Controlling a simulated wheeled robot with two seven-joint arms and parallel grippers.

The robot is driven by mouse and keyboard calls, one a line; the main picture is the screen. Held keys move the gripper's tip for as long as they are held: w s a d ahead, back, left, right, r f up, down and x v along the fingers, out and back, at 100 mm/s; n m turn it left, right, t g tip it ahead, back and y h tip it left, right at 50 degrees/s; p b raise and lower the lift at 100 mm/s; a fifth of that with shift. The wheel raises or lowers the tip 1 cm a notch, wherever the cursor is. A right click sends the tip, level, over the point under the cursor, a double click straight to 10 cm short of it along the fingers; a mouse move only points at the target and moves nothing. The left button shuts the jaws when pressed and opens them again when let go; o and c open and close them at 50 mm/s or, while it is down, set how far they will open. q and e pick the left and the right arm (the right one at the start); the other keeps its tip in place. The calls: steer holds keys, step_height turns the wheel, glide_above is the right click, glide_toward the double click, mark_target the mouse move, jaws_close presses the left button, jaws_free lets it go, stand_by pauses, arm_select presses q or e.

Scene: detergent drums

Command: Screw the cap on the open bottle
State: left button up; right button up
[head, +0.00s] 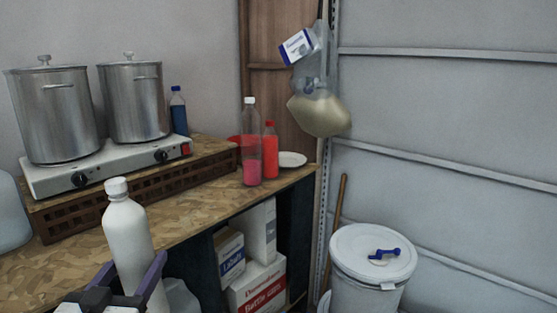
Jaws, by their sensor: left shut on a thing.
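A white bottle (127,234) stands upright in the lower left of the head view, in front of the counter. A white cap (117,188) sits on its neck; I cannot tell how tightly. My left gripper (128,277) is shut on the white bottle, its dark purple fingers on either side of the lower body. The bottle's base is hidden. My right gripper is not in view. No bottle with a bare neck shows.
The wooden counter (195,207) holds a hotplate (125,160) with two steel pots, a pink-liquid bottle (251,150), a red bottle (270,155), a blue bottle (179,115) and a plate (292,160). Boxes (258,288) fill the shelf below. A lidded white drum (365,283) stands right.

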arm_select(q)
steer(key=s+d+f, duration=0.3)
steer(key=s, duration=0.6)
steer(key=s+d+f, duration=0.2)
steer(key=s+d, duration=0.1)
steer(key=s, duration=0.6)
steer(key=shift+d+f, duration=0.2)
steer(key=shift+f, duration=0.2)
steer(key=shift+w+d, duration=0.1)
steer(key=shift+w, duration=0.05)
steer(key=w+d+m+g+h, duration=0.3)
steer(key=d+m+h, duration=0.5)
steer(key=d+h, duration=0.3)
steer(key=d+r+g, duration=0.1)
steer(key=d, duration=0.3)
steer(key=shift+w, duration=0.4)
